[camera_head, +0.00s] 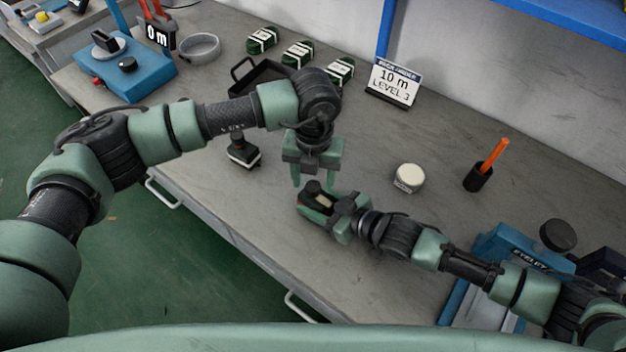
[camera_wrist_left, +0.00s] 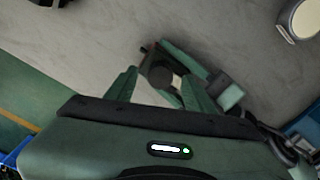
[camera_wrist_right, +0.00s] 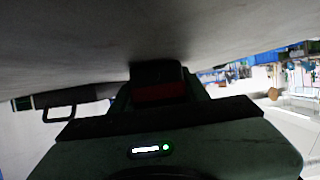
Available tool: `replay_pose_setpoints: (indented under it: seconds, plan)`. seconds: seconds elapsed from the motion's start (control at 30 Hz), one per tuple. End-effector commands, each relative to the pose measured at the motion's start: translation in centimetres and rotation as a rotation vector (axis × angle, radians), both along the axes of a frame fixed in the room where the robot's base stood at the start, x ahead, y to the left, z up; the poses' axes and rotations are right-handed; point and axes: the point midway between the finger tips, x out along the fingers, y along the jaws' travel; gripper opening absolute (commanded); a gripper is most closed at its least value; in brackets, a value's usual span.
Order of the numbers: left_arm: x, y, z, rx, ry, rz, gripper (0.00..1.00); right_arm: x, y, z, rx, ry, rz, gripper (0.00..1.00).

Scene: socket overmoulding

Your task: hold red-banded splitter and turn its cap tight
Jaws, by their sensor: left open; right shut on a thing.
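The red-banded splitter (camera_head: 318,199) is a dark block held just above the bench by my right gripper (camera_head: 328,212), which is shut on it. Its red band (camera_wrist_right: 160,93) shows between the right fingers in the right wrist view. The splitter's round dark cap (camera_head: 312,187) is on top; it also shows in the left wrist view (camera_wrist_left: 160,76). My left gripper (camera_head: 314,182) points down over the cap, open, with one finger on each side of it. In the left wrist view the fingers look apart from the cap. How tight the cap sits cannot be told.
A round pale-topped tin (camera_head: 409,177), an orange-handled tool in a black cup (camera_head: 478,178) and a blue press (camera_head: 510,245) lie right. A black tray (camera_head: 262,80), several green packs and a sign (camera_head: 393,80) stand behind.

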Motion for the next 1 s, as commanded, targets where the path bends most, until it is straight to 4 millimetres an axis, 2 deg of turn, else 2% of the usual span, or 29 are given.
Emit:
replay_pose_setpoints:
  seconds: [0.13,0.4,0.47,0.6,1.0]
  plan:
    - [-0.02,0.00,-0.92,0.000,0.000,-0.001,0.53,0.01,0.02,0.05,0.001,-0.001,0.000,0.03]
    - [-0.02,0.00,-1.03,0.000,0.000,-0.001,0.53,0.01,0.02,0.05,0.001,-0.001,0.000,0.03]
    - [-0.02,0.00,-1.02,0.000,0.000,-0.001,0.39,0.01,0.02,0.05,0.001,-0.001,0.000,0.03]
    - [-0.01,0.00,-1.00,0.000,0.000,-0.001,0.00,0.01,0.02,0.05,0.001,-0.001,0.000,0.03]
    - [-0.01,0.01,-0.98,0.001,0.000,-0.072,0.00,0.01,0.00,0.03,0.000,0.000,0.000,0.03]
